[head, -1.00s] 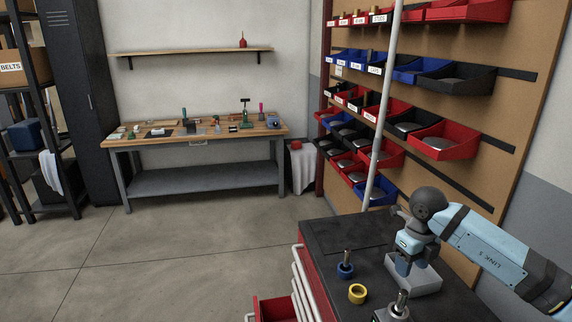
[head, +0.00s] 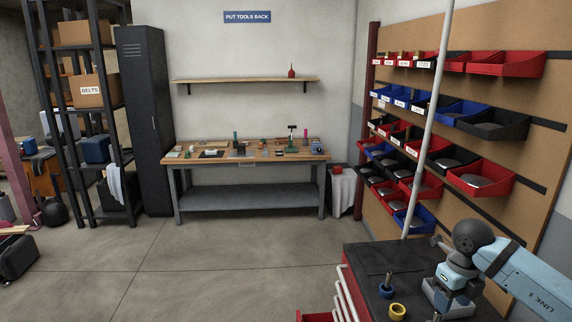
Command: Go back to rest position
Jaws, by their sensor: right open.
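My right gripper (head: 437,308) is at the lower right of the head view, pointing down over the dark top of the red tool cabinet (head: 372,262). It is open; its fingertips are small and partly hidden by the gripper body. A blue ring with a metal pin (head: 387,290) and a yellow ring (head: 397,311) stand on the cabinet top to the left of the gripper. My left gripper is not in view.
A wall of red, blue and black bins (head: 480,180) stands behind the cabinet, with a pale pole (head: 427,130) before it. A workbench (head: 250,157) with tools is at the back wall. A dark locker (head: 147,120) and shelving stand left. The middle floor is clear.

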